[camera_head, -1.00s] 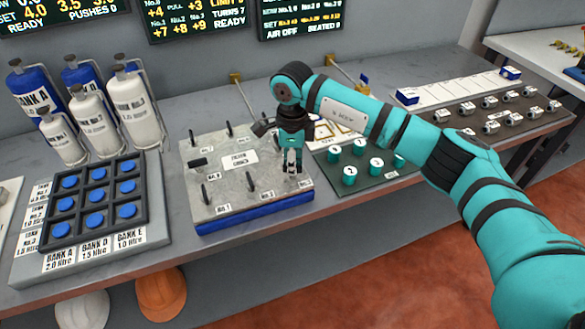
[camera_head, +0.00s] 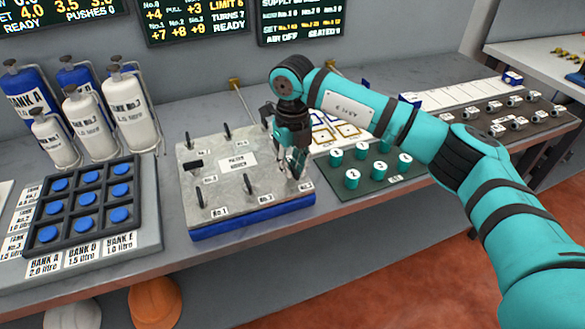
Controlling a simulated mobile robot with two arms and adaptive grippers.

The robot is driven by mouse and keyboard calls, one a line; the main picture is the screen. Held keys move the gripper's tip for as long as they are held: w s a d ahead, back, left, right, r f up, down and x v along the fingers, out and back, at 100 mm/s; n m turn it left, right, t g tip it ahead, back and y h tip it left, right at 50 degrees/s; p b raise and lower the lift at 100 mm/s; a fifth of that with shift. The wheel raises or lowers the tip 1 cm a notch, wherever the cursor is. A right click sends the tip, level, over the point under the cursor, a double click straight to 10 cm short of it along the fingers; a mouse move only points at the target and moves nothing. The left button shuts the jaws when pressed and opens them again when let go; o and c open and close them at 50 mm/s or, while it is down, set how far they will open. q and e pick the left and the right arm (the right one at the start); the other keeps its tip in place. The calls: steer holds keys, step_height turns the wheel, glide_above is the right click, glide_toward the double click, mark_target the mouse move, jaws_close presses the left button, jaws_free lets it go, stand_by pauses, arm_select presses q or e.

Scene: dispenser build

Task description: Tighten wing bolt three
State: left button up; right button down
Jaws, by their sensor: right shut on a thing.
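A grey metal plate (camera_head: 225,183) on a blue base lies on the bench, with several dark wing bolts standing up from it. The front left wing bolt (camera_head: 201,198) and the front middle one (camera_head: 248,185) stand clear of me. My right gripper (camera_head: 294,174) points down over the plate's front right corner and is shut on the wing bolt there. The fingers hide most of that bolt. The small label beside it is too small to read surely. My left gripper is not in view.
A green mat (camera_head: 375,175) with several numbered teal cylinders lies close to the right of the plate. A black rack (camera_head: 103,213) of blue-topped pieces stands to the left, with bottles (camera_head: 128,112) behind it. The bench front is clear.

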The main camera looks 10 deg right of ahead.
mark_target(292, 167)
steer(key=shift+m+b, duration=0.3)
steer(key=shift+m, duration=0.8)
steer(key=c, duration=1.4)
jaws_free()
step_height(292, 167, up, 12)
